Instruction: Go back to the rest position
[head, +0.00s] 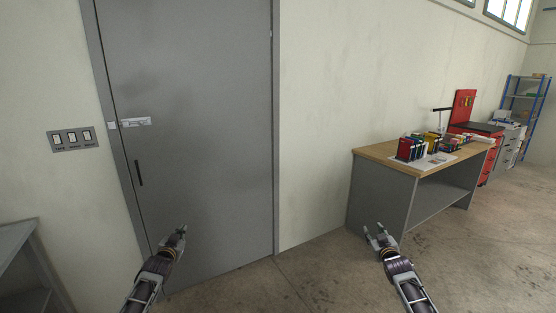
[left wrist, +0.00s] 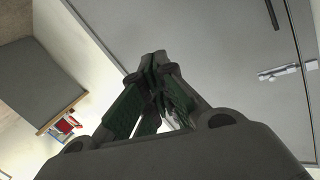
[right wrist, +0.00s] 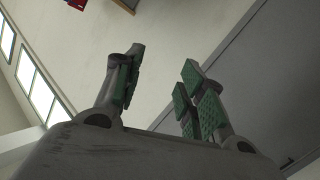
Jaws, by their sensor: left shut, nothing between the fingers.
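My left gripper (head: 180,234) is raised in front of the grey door at the lower left of the head view. In the left wrist view (left wrist: 160,62) its fingers meet at the tips with nothing between them. My right gripper (head: 377,233) is in front of the near end of the workbench in the head view. In the right wrist view (right wrist: 164,65) its fingers stand well apart and nothing is between them. Neither gripper touches anything that I can see.
The grey door (head: 200,130) with a latch (head: 136,121) fills the left middle. A switch panel (head: 73,138) is on the wall. A wooden-topped workbench (head: 375,152) with coloured binders (head: 411,148) stands at right. A grey table (head: 15,240) is at far left. The floor (head: 480,260) at right is clear.

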